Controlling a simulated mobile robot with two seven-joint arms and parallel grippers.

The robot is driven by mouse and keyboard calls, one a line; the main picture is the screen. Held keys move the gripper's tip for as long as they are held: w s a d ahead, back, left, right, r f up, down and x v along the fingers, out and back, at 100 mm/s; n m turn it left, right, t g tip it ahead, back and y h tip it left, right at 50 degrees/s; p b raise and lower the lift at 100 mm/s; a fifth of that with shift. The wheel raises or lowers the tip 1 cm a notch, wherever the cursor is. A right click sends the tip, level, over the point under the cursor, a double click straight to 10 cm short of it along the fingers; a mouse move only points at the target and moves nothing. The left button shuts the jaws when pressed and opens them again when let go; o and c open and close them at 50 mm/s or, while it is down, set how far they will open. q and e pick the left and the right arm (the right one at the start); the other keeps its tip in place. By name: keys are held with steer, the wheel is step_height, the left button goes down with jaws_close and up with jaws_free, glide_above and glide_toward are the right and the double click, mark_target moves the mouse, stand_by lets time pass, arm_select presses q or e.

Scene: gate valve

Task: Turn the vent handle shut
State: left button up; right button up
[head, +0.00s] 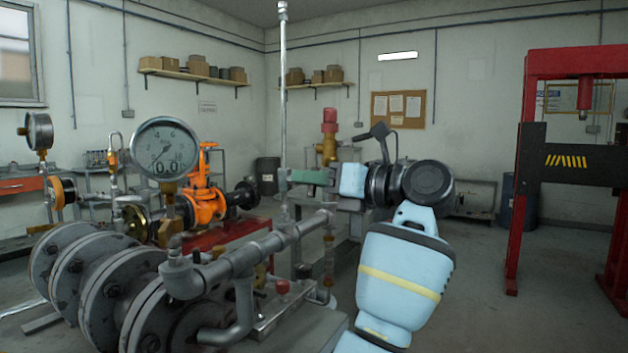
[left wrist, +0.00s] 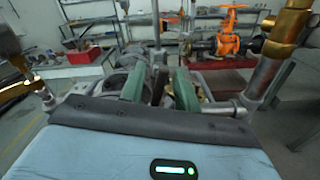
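A tall thin upright metal vent pipe (head: 283,95) rises from the grey horizontal pipework. My left gripper (head: 290,176) has green fingers that point left, with their tips beside this pipe at its lower part. In the left wrist view the fingers of my left gripper (left wrist: 160,88) stand apart, and the upright pipe (left wrist: 155,22) shows beyond and in line with the gap. A narrow grey piece shows between the fingers; I cannot tell whether it is the vent handle or whether a finger touches it. The handle is not clearly made out. My right gripper is not in view.
A round pressure gauge (head: 165,148) stands at the left above large grey flanges (head: 95,275). An orange valve (head: 203,190) is behind it. A brass fitting with a red top (head: 329,132) stands behind the gripper. A red press frame (head: 525,180) is at the right, with open floor before it.

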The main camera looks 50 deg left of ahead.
arm_select(q)
steer(key=c, duration=0.7)
